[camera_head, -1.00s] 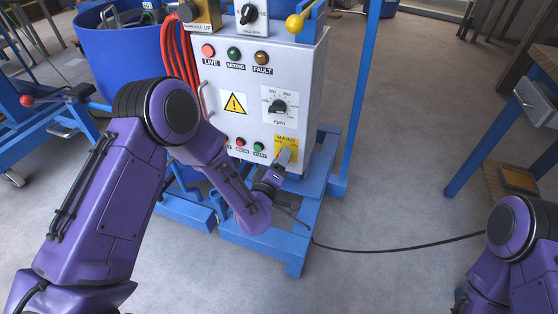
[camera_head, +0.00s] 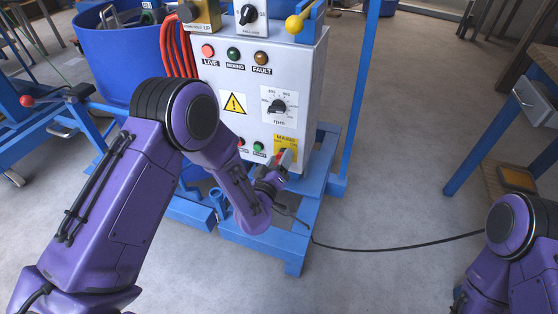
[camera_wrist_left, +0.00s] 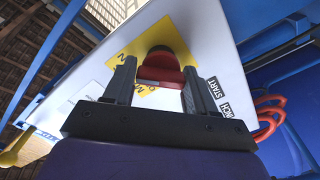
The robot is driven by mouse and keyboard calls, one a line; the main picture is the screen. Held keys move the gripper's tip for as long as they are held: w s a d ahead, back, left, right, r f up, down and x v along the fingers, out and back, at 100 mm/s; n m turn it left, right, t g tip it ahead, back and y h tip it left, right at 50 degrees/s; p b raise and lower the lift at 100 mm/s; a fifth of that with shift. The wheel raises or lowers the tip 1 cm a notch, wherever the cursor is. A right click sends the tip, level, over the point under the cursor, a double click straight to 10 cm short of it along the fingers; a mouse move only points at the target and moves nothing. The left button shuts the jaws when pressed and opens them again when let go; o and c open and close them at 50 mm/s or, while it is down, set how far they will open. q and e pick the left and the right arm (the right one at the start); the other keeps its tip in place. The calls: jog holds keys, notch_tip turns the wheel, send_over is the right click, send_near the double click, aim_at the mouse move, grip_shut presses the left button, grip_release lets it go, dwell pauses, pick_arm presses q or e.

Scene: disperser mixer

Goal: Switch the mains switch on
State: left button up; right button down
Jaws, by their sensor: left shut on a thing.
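The mains switch is a red rotary knob (camera_wrist_left: 160,72) on a yellow plate marked MAINS (camera_head: 286,142), low on the right of the grey control panel. My left gripper (camera_wrist_left: 158,68) has one finger on each side of the knob in the left wrist view, and it is shut on it. In the head view the left gripper (camera_head: 282,167) is at the panel's lower right, with a bit of red showing by its fingertips. The knob's exact pointing direction is hard to read. The right gripper is out of view.
Above the switch are the rpm dial (camera_head: 277,106), a warning sign (camera_head: 233,103) and three lamps. Push buttons, including a green one (camera_head: 258,147), are left of the switch. A black cable (camera_head: 400,250) crosses the floor. A blue bench (camera_head: 510,130) stands at right.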

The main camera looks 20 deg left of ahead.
pick_arm(q)
jog(key=o, duration=1)
jog(key=shift+c, duration=0.2)
jog(key=s, duration=1)
jog(key=shift+s+a, duration=0.2)
jog(key=shift+s, duration=0.1)
jog(key=shift+d+f, duration=0.1)
jog(key=shift+f, duration=0.05)
